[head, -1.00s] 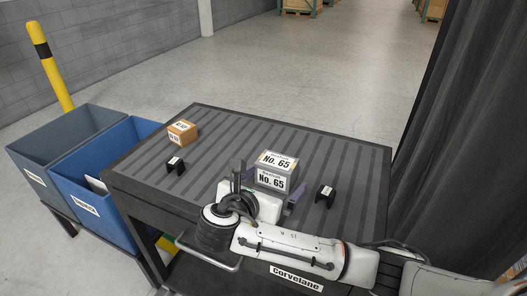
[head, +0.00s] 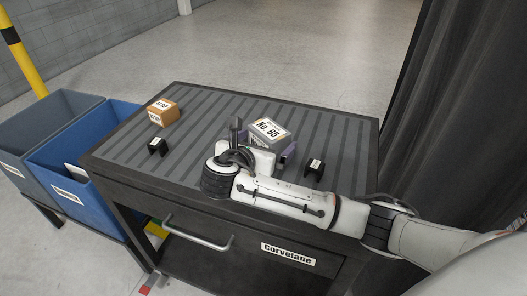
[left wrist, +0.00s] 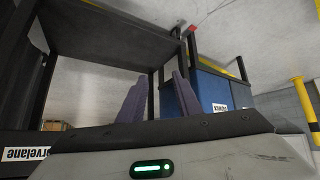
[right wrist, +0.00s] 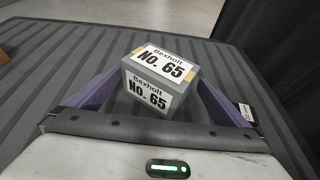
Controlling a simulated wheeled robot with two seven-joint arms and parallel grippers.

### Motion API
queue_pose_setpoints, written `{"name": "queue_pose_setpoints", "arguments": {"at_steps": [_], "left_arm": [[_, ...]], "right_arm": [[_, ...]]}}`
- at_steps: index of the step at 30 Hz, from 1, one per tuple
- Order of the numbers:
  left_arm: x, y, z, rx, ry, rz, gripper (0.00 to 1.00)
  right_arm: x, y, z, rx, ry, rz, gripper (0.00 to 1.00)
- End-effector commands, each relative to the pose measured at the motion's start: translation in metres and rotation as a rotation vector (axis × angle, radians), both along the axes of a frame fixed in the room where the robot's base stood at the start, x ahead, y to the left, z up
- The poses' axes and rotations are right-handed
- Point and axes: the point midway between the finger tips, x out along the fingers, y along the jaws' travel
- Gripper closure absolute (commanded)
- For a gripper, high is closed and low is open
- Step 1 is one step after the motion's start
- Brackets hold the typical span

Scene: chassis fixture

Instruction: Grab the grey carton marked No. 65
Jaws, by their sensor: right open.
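The grey carton marked No. 65 (head: 272,127) stands on the ribbed table top, its white label on top. In the right wrist view the carton (right wrist: 160,78) shows labels on its top and front. My right gripper (head: 264,142) is open at the carton's near side and hides its lower front in the head view. In the right wrist view the purple fingers (right wrist: 155,98) stand on either side of the carton, with gaps to it. My left gripper is outside the head view. In the left wrist view its fingers (left wrist: 158,88) are apart with nothing between them.
An orange-brown box (head: 163,111) sits at the table's left. Small black holders stand at left (head: 157,146) and right (head: 314,169). A blue bin (head: 80,160) and a grey bin (head: 45,130) stand left of the table (head: 215,95). A dark curtain (head: 455,110) hangs at right.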

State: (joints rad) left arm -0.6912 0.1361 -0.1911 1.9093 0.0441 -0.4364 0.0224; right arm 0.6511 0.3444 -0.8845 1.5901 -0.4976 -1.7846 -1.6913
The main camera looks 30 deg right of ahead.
Motion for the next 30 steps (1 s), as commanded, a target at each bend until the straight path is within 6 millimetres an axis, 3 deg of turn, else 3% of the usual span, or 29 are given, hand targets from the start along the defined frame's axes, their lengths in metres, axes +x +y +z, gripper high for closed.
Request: {"name": "queue_pose_setpoints", "arguments": {"at_steps": [1, 8, 20, 27, 30], "left_arm": [[0.0, 0.0, -0.018, 0.0, -0.001, 0.0, 0.69], [0.004, 0.0, -0.046, 0.003, -0.004, -0.002, 0.69], [0.009, -0.005, -0.043, -0.003, -0.017, -0.009, 0.69], [0.008, -0.006, -0.042, -0.004, -0.017, -0.009, 0.69], [0.007, -0.006, -0.043, -0.004, -0.014, -0.01, 0.69]], "right_arm": [[0.005, -0.003, -0.01, 0.0, -0.003, -0.001, 0.0], [0.019, -0.018, -0.016, 0.0, 0.0, -0.001, 0.0], [0.024, -0.024, -0.013, -0.001, 0.001, 0.0, 0.0], [0.024, -0.023, -0.013, 0.0, 0.001, 0.0, 0.37], [0.024, -0.023, -0.012, -0.001, -0.001, 0.001, 0.38]]}}
